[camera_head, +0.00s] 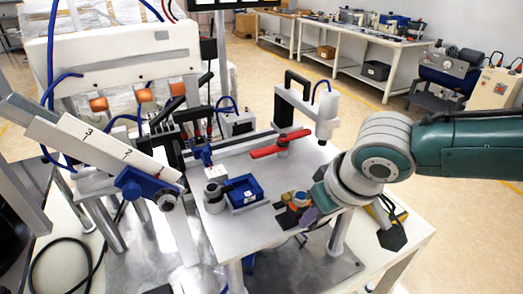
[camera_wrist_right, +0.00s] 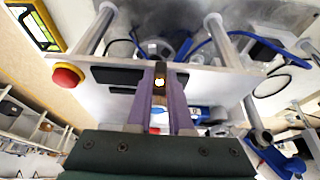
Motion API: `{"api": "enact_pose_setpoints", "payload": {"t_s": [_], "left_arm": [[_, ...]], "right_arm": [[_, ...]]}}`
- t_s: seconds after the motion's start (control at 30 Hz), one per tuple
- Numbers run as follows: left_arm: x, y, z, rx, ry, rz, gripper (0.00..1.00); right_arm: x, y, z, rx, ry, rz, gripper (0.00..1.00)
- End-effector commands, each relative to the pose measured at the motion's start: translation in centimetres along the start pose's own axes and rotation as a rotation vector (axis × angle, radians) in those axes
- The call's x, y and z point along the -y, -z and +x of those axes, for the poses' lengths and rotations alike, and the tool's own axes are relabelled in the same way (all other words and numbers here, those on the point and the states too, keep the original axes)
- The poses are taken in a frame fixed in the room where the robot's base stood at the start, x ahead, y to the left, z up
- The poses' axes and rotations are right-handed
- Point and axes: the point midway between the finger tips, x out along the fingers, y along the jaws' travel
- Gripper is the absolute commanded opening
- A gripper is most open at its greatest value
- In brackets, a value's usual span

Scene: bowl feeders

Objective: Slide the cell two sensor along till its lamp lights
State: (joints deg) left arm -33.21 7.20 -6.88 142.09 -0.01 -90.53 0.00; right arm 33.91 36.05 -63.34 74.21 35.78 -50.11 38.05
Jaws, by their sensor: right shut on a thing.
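My right gripper (camera_head: 308,214) is at the front right edge of the grey work table (camera_head: 272,215). In the right wrist view its two purple fingers (camera_wrist_right: 159,108) are shut on a small dark-brown piece, seemingly the sensor (camera_wrist_right: 160,68). A bright pale-yellow round spot shows on this piece near the fingertips; I cannot tell whether it is a lit lamp. In the head view the gripper hides the held piece, beside small orange and blue parts (camera_head: 298,198). My left gripper is in neither view.
A red lever (camera_head: 280,143) and a white press-like unit (camera_head: 306,108) stand behind. A numbered chute (camera_head: 104,147) slopes down from the left. A red button (camera_wrist_right: 67,76) shows in the wrist view.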

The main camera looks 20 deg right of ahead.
Motion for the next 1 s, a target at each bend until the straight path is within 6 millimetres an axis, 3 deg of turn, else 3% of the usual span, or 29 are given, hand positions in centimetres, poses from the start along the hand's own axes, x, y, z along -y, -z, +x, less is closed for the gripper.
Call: {"api": "enact_pose_setpoints", "payload": {"t_s": [0.13, 0.17, 0.4, 0.77, 1.0], "left_arm": [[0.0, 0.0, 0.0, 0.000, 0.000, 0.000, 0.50], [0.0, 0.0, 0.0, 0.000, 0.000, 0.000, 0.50], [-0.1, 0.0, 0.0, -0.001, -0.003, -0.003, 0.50], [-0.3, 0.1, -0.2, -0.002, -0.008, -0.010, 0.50], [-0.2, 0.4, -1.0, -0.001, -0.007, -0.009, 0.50]], "right_arm": [[-0.1, 0.1, 0.0, -0.001, -0.001, 0.001, 0.00], [-0.1, 0.1, 0.0, -0.001, -0.002, 0.001, 0.21], [-0.1, 0.0, 0.0, -0.001, -0.002, 0.001, 0.48], [-0.1, 0.0, -0.5, 0.000, 0.000, 0.000, 0.49], [-0.1, 0.1, -4.0, -0.001, 0.000, -0.002, 0.49]]}}
